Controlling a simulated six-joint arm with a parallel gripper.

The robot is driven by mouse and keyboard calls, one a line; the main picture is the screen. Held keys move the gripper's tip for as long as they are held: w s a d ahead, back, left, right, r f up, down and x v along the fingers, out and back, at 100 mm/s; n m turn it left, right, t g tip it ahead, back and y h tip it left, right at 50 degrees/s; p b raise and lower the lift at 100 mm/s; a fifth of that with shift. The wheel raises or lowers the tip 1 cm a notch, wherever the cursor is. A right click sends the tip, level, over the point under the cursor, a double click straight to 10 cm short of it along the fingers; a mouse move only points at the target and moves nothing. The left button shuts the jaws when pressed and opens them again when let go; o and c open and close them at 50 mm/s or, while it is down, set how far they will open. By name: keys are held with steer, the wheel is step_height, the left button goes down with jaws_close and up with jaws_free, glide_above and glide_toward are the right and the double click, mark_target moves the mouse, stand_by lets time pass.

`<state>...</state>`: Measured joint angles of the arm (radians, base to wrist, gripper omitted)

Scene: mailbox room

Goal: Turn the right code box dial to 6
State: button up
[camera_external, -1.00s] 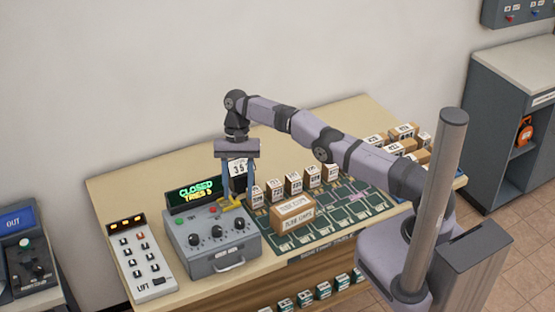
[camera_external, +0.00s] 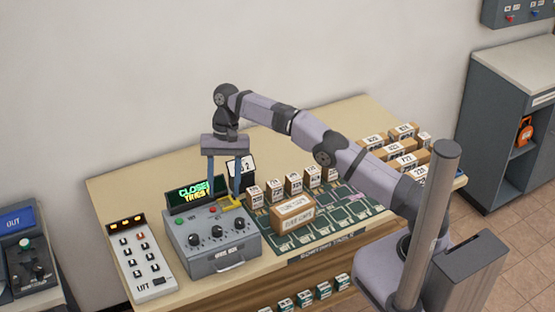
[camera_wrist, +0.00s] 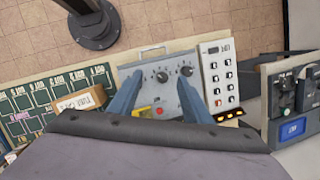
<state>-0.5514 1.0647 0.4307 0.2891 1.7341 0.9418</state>
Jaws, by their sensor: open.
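The grey code box (camera_external: 212,243) sits on the counter with three black dials on its top. The right dial (camera_external: 240,224) is at the right end of the row in the external view. In the wrist view my left-hand finger covers most of its area, while the middle dial (camera_wrist: 162,76) and left dial (camera_wrist: 187,71) show. My gripper (camera_external: 224,190) is open and empty, pointing down above the back of the box, apart from the dials. The dial numbers are too small to read. The green and yellow display (camera_external: 192,192) reads "CLOSED" and "TRIES", partly covered by a finger.
A lift panel (camera_external: 142,258) stands left of the box. A cardboard box (camera_external: 292,213) lies to the right on the green sorting mat (camera_external: 350,222), with small numbered boxes behind it. A yellow piece (camera_external: 231,203) is at the box's back right. A handle (camera_external: 230,266) is on its front.

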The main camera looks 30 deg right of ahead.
steer(key=s+d+f+h+b, duration=0.1)
steer(key=s+b, duration=0.1)
steer(key=m+t+h, duration=0.1)
steer(key=t, duration=0.1)
glide_above(239, 220)
steer(key=f, duration=0.4)
steer(key=f+p, duration=0.1)
steer(key=f, duration=0.2)
steer(key=shift+s+d, duration=0.15)
steer(key=shift+s, duration=0.15)
steer(key=shift+w+m+t, duration=0.15)
steer(key=shift+m+t, duration=0.15)
steer(key=shift+f+p, duration=1.35)
steer(key=shift+f, duration=2.35)
steer(key=c, duration=1.1)
